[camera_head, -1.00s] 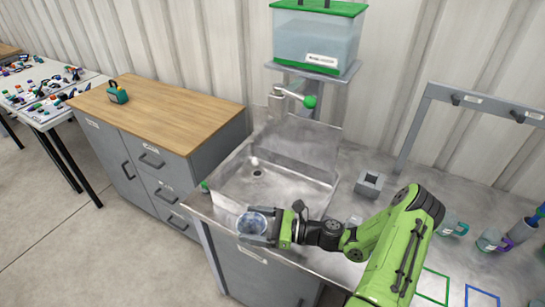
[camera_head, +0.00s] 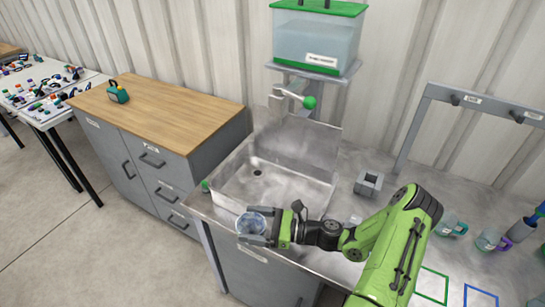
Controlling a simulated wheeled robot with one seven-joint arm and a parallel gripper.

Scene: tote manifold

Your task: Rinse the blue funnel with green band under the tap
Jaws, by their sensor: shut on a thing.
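My gripper (camera_head: 271,229) is shut on a round, open-topped, bluish thing, seemingly the blue funnel (camera_head: 250,224). I cannot make out a green band or a spout on it. It is held at the front left of the steel sink (camera_head: 270,187), near the front rim and well short of the tap. No water stream can be made out.
A water tank (camera_head: 315,45) with a green lid stands on a shelf above the tap. A grey square block (camera_head: 369,183) sits right of the sink. Mugs (camera_head: 450,225) stand farther right, beyond my arm. A wooden-topped cabinet (camera_head: 170,110) is at left. The basin looks empty.

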